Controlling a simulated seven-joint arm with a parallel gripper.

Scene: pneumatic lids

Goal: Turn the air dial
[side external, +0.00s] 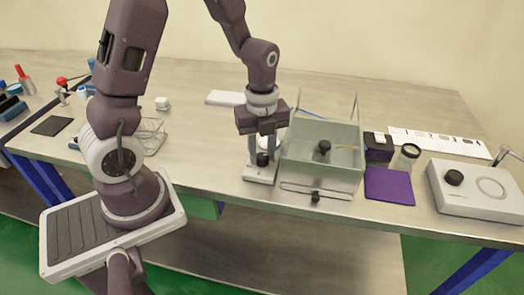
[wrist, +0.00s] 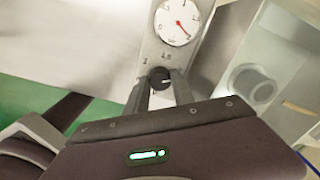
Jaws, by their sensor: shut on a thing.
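The air dial is a small black knob (wrist: 160,77) on a pale grey panel, seen between my fingertips in the wrist view. It also shows as a black knob (side external: 262,159) under my gripper in the side view. A round white gauge (wrist: 178,20) with a red needle sits above the knob on the same panel. My gripper (wrist: 161,88) points down at the panel and is shut on the knob, one finger on each side. The fingers cover part of the knob, and the small marks beside it are hard to read.
Just right of the panel stands a clear open tank (side external: 320,165) with a black knob-like piece inside. A purple mat (side external: 389,186), a dark box (side external: 378,147) and a white device with a black knob (side external: 478,190) lie farther right.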

